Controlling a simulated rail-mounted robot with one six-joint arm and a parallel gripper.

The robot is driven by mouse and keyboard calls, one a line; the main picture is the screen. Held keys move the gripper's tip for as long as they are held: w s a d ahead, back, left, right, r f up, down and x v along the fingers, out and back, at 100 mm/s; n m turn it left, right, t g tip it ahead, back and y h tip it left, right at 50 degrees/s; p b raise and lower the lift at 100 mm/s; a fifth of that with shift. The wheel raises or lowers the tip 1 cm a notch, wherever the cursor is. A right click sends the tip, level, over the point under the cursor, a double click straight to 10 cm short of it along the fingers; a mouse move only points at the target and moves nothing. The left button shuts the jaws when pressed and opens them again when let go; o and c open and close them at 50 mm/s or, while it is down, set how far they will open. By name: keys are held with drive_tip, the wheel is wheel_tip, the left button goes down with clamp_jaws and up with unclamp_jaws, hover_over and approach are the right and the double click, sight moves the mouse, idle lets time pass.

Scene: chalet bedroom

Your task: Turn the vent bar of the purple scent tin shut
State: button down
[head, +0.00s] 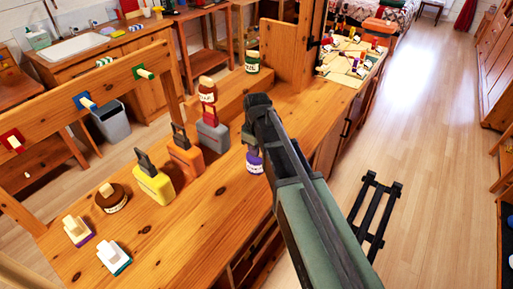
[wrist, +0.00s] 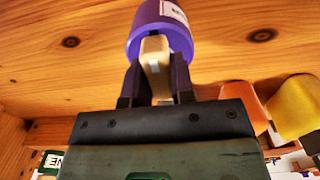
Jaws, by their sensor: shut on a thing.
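The purple scent tin (head: 254,163) stands on the wooden bench top, partly hidden behind my arm in the head view. In the wrist view the tin (wrist: 150,30) has a pale label at its upper right. Its cream vent bar (wrist: 155,62) points toward my wrist camera. My gripper (wrist: 156,82) is shut on the vent bar, with one dark finger on each side of it. My arm hides the fingertips in the head view. I cannot tell the vent opening from these frames.
A brown round tin (head: 110,199) lies farther left. A green-labelled jar (head: 252,61) stands behind. Bare bench top lies in front.

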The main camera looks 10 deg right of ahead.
drive_tip(key=c, duration=1)
unclamp_jaws()
drive_tip(key=shift+o, duration=0.2)
drive_tip(key=shift+r, duration=0.1)
wheel_tip(320, 180, up, 11)
drive_tip(key=p, duration=1.1)
drive_tip(key=shift+f, duration=0.2)
